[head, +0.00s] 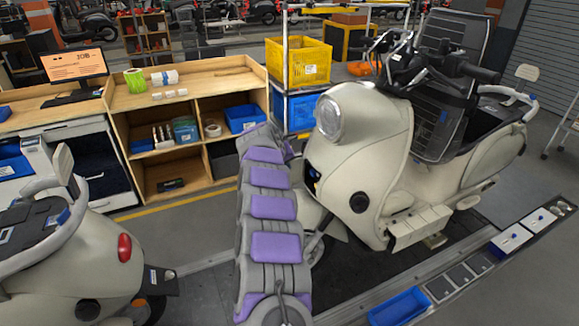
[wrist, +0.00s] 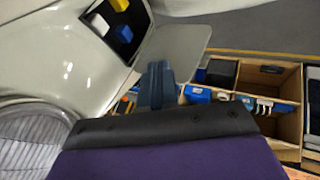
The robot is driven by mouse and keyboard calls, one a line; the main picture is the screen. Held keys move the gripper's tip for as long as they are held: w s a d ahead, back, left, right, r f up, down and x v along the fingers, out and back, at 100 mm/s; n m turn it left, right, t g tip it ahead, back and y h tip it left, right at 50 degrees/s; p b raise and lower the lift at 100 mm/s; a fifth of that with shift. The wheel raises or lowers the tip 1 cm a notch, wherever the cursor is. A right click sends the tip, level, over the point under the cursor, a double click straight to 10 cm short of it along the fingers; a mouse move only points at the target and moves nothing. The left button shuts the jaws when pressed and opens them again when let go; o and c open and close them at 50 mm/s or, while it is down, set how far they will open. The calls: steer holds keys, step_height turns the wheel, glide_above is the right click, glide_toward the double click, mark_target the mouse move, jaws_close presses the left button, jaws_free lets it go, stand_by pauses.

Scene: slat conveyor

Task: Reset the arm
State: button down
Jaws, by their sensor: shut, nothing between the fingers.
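My arm reaches away from me up the middle of the head view, with purple pads on grey links. Its far end lies between the wooden shelf unit and the cream scooter (head: 365,125). My gripper (wrist: 157,84) shows in the wrist view as dark fingers closed together, with nothing between them. The fingers point toward a grey flat panel (wrist: 178,48) beside an open dark compartment (wrist: 122,38) in the scooter front. Yellow and blue parts lie in that compartment. I cannot make out the fingers in the head view.
The wooden shelf unit (head: 200,110) with bins stands behind my arm at left. A yellow crate (head: 298,62) stands above a blue one (head: 299,108). Another scooter (head: 85,255) is at lower left. A blue tray (head: 399,307) lies on the rail at lower right.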

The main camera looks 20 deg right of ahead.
steer(key=s+a+r+n+y, duration=0.1)
steer(key=s+a+r+y, duration=0.15)
steer(key=a, duration=0.35)
steer(key=s+a+r+y, duration=0.1)
steer(key=s+a, duration=0.2)
steer(key=a, duration=0.2)
steer(key=s+a+r+n+g+y, duration=0.1)
steer(key=s+a+r, duration=0.15)
steer(key=s, duration=0.35)
steer(key=s+a+r+y+b, duration=0.1)
steer(key=s+a, duration=0.2)
steer(key=s, duration=0.2)
steer(key=s+a+r+n+g+y, duration=0.1)
steer(key=s+a+r, duration=0.1)
steer(key=s, duration=0.4)
steer(key=s+f+m+g, duration=0.1)
steer(key=s+f+g, duration=0.1)
steer(key=s, duration=1.7)
steer(key=s+f+m+g+b, duration=0.1)
steer(key=s+f+g, duration=0.1)
steer(key=s, duration=1.7)
steer(key=shift+d+f+g+h, duration=0.35)
steer(key=shift+f+h, duration=0.1)
steer(key=shift+f, duration=0.2)
